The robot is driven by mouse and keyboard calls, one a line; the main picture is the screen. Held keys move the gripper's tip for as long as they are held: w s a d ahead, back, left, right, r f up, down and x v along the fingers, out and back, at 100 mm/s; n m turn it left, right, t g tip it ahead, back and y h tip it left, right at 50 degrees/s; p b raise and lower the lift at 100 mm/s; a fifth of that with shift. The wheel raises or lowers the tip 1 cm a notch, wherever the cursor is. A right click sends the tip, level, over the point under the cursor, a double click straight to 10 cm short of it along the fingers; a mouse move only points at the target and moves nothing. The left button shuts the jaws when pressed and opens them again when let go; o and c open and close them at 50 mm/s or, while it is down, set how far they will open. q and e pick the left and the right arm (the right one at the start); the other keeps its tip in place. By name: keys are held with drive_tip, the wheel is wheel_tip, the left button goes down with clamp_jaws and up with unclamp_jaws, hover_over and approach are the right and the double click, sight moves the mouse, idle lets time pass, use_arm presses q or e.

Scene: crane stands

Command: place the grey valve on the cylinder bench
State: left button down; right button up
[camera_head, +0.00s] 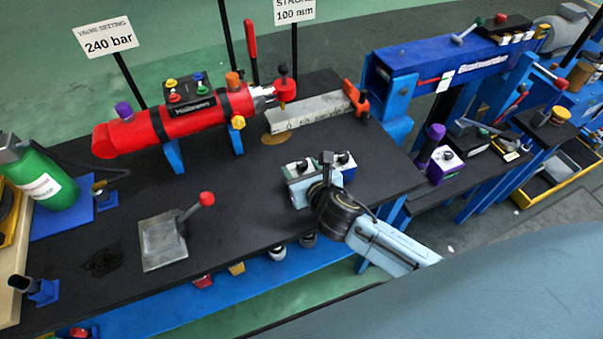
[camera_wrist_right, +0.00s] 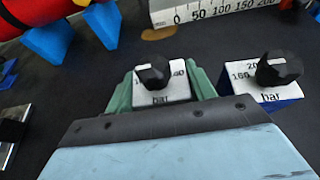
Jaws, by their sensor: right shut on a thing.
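The grey valve (camera_head: 299,168) is a small block with a pale dial plate marked "bar" and a black knob. It also shows in the right wrist view (camera_wrist_right: 163,94), between the fingers of my right gripper (camera_wrist_right: 160,88). The right gripper is shut on it, at the right part of the black-topped cylinder bench (camera_head: 235,205). The valve's lower body is hidden, so I cannot tell whether it touches the bench. A similar valve with a blue body (camera_wrist_right: 265,92) stands close to its right. My left gripper is not in view.
A red cylinder (camera_head: 175,122) and a white ruler block (camera_head: 310,112) stand behind the gripper. A grey plate with a red-knobbed lever (camera_head: 160,245) is at front left. A purple-bodied valve (camera_head: 443,165) stands on another bench at right. The bench's middle is clear.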

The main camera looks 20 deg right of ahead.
drive_tip(key=shift+w+f, duration=0.1)
drive_tip(key=shift+f, duration=0.15)
drive_tip(key=shift+f, duration=0.15)
drive_tip(key=o, duration=1.6)
drive_tip(key=shift+f, duration=0.15)
drive_tip(key=shift+s+r, duration=0.25)
drive_tip(key=shift+s, duration=0.05)
drive_tip(key=p+v, duration=0.1)
drive_tip(key=v, duration=1)
drive_tip(key=shift+s+p, duration=0.3)
drive_tip(key=shift+p, duration=0.1)
